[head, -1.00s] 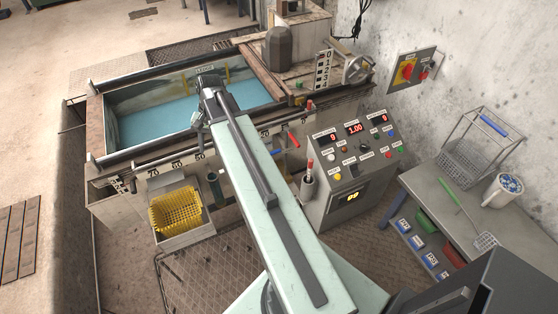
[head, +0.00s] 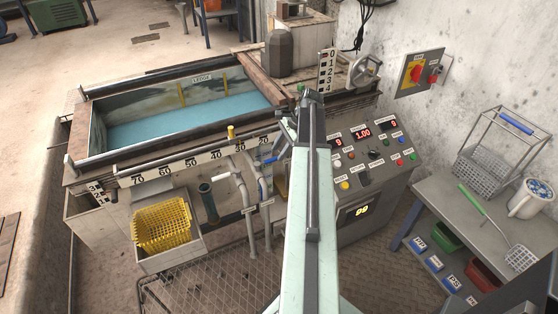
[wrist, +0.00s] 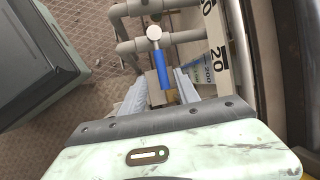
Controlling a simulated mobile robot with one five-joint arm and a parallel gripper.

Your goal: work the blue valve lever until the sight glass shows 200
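The blue valve lever (wrist: 161,70) shows in the wrist view, hanging from a round pale hub (wrist: 153,33) on grey pipework. In the head view its blue handle (head: 268,161) shows just left of my arm. My gripper (wrist: 160,88) is open, with one grey finger on either side of the lever's lower end; I cannot tell whether either touches it. In the head view my gripper (head: 284,138) is at the tank's front right and partly hidden. A pale strip with blue marks and a "200" (wrist: 205,74), perhaps the sight glass, is partly hidden behind the right finger; its level is unreadable.
The tank (head: 150,168) of blue liquid has a numbered front scale. White pipes (head: 243,195) stand below it. A yellow basket (head: 162,226) sits at front left. A control panel (head: 375,150) and a bench (head: 470,225) stand to the right.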

